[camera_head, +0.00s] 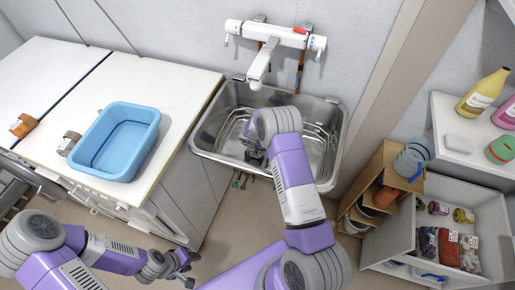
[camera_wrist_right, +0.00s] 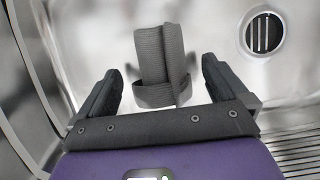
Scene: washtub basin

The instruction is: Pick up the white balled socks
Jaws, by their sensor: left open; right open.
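A dark grey ribbed, folded cloth bundle (camera_wrist_right: 152,60) is in the metal sink basin in the right wrist view; it looks like balled socks, but grey rather than white. My right gripper (camera_wrist_right: 163,82) is open, with one finger on each side of the bundle's near end. I cannot tell whether they touch it. In the head view my right arm reaches down into the sink (camera_head: 206,133) and hides most of what lies there. My left gripper (camera_head: 187,270) is open and empty, low in front of the counter. No clearly white socks show.
A blue tub (camera_head: 150,118) stands on the white counter (camera_head: 190,82) left of the sink. A faucet (camera_head: 258,70) hangs above the basin. At right are a wooden shelf unit (camera_head: 376,160), an open drawer (camera_head: 400,238) of packages and a white shelf with bottles.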

